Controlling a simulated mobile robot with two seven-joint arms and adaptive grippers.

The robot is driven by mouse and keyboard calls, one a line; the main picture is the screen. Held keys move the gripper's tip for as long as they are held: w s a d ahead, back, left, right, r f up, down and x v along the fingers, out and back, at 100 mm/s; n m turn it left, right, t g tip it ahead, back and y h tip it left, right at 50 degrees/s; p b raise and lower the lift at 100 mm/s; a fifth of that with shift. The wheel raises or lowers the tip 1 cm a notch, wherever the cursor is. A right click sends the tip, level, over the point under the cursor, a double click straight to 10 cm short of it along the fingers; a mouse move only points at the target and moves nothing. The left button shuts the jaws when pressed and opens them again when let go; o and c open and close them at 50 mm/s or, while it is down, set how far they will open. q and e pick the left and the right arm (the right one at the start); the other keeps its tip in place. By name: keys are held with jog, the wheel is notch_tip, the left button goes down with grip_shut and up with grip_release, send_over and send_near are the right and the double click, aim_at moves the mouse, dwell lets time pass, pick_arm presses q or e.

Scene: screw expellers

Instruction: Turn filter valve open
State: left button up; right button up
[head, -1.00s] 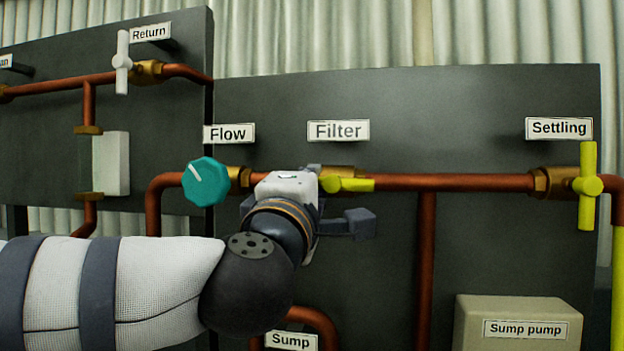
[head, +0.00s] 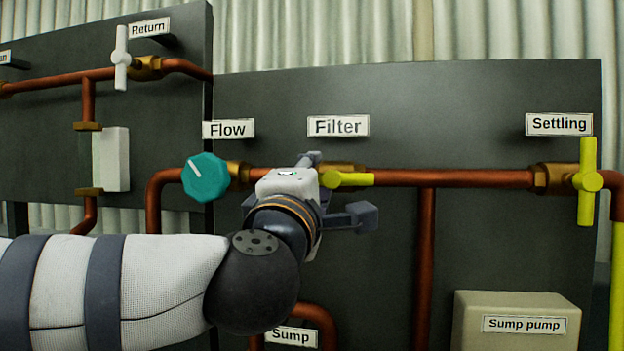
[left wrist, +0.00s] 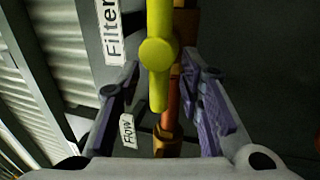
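The yellow filter valve handle (head: 350,179) sits below the "Filter" label (head: 338,126) and lies horizontal, along the copper pipe. My left gripper (head: 332,188) is at this handle, with one finger above it and one below. In the left wrist view the yellow handle (left wrist: 158,52) runs between the two spread fingers of the left gripper (left wrist: 158,85), with a gap visible on each side. The left end of the handle is hidden behind the gripper in the head view. My right gripper is in neither view.
The teal flow knob (head: 205,178) is close to the left of my gripper. The yellow settling valve (head: 587,181) stands upright at the far right. A sump pump box (head: 515,325) is at lower right.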

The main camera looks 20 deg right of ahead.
pick_arm(q)
jog(key=v, duration=1.2)
